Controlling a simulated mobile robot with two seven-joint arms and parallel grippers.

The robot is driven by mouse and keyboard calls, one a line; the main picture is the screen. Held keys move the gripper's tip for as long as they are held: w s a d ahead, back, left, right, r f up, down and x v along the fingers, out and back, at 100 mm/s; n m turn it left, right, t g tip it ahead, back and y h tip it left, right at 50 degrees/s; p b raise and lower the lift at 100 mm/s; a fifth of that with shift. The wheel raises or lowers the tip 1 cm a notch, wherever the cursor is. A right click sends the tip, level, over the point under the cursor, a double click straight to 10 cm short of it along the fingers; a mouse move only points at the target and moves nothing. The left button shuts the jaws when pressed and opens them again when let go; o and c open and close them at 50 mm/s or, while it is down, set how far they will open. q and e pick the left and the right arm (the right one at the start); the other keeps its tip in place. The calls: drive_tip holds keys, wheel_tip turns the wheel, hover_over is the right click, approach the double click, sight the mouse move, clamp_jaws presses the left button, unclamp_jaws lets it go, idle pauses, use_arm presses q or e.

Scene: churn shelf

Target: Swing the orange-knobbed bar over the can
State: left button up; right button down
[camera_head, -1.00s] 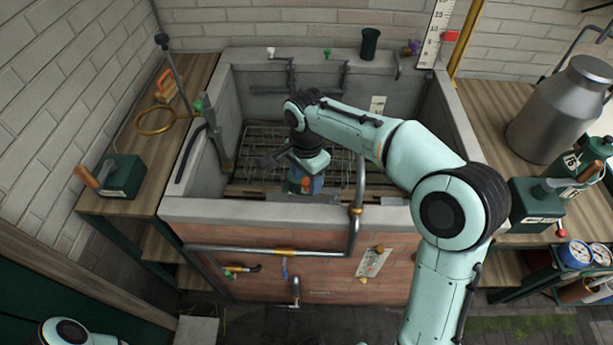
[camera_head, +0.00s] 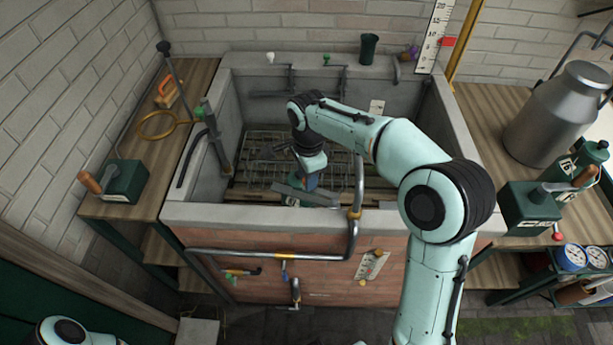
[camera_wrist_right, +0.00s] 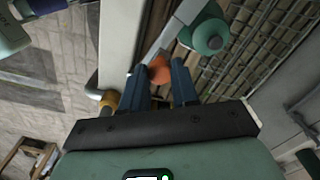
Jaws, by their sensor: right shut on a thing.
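My right gripper (camera_head: 306,183) reaches down into the concrete basin near its front wall. In the right wrist view its two blue fingers (camera_wrist_right: 162,84) are around an orange knob (camera_wrist_right: 158,68) and shut on it. A flat grey metal bar (camera_wrist_right: 168,38) runs up from the knob. The bar (camera_head: 312,197) also shows in the head view, just behind the front wall. A teal round-ended thing (camera_wrist_right: 208,36), probably the can, is right beside the bar; whether the bar lies over it is unclear.
The basin's front rim (camera_head: 250,213) is close to my right gripper. A bent pipe (camera_head: 358,190) rises over that rim to the right. Wire racks (camera_head: 260,165) lie on the basin floor. A green box with a handle (camera_head: 122,182) stands on the left shelf, and a milk churn (camera_head: 555,115) on the right.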

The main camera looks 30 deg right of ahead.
use_arm(q)
drive_tip(key=shift+w+r+p, duration=0.4)
drive_tip(key=shift+r+p, duration=0.05)
drive_tip(key=shift+r, duration=0.2)
drive_tip(key=shift+w+r+p, duration=0.4)
drive_tip(key=shift+r, duration=0.2)
use_arm(e)
drive_tip(key=shift+w+d+m, duration=0.3)
drive_tip(key=shift+d+m, duration=0.3)
drive_tip(key=shift+m, duration=0.45)
drive_tip(key=shift+w+d+m, duration=0.25)
drive_tip(key=shift+d+m, duration=0.3)
drive_tip(key=shift+m, duration=0.55)
drive_tip(key=shift+w+d+m, duration=0.3)
drive_tip(key=shift+d+m, duration=0.3)
drive_tip(key=shift+m, duration=0.45)
drive_tip(key=c, duration=0.8)
unclamp_jaws()
drive_tip(key=shift+d, duration=0.1)
drive_tip(key=shift+c, duration=0.2)
drive_tip(key=shift+r, duration=0.1)
use_arm(q)
drive_tip(key=w+r+p, duration=0.2)
drive_tip(key=r, duration=0.1)
drive_tip(key=shift+w+t, duration=0.2)
drive_tip(key=shift+t, duration=0.1)
use_arm(e)
wheel_tip(320, 180, up, 13)
drive_tip(key=shift+r, duration=0.15)
